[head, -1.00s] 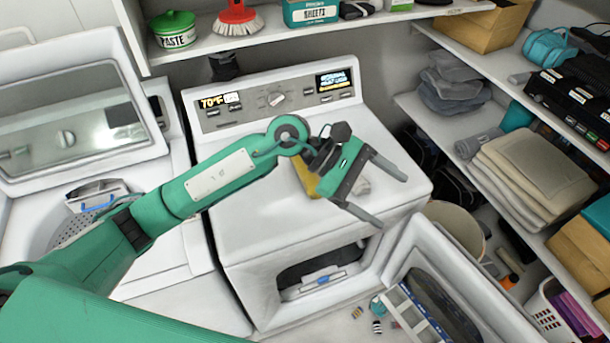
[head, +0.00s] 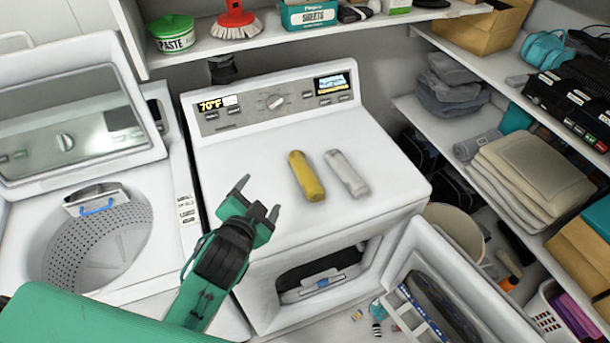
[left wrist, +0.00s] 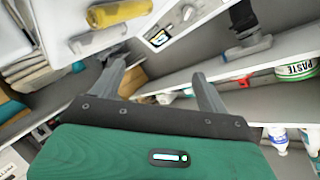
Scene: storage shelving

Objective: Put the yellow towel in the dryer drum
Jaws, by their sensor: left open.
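The yellow towel (head: 306,177) is rolled up and lies on top of the dryer (head: 250,165), beside a white rolled towel (head: 346,174). The yellow roll also shows at the top of the left wrist view (left wrist: 118,12). The dryer's front door hangs open, and the drum opening (head: 325,275) is low in the front; its inside is dark and partly visible. My left gripper (head: 257,196) is open and empty, over the dryer's front left area, left of the yellow towel and apart from it. My right gripper is not in view.
The open dryer door (head: 440,290) juts out at front right. An open-lidded washer (head: 100,235) stands at left. A shelf (head: 300,30) with a paste tin (head: 173,33) and brush runs above. Shelves with folded towels (head: 530,170) stand at right. Small items lie on the floor.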

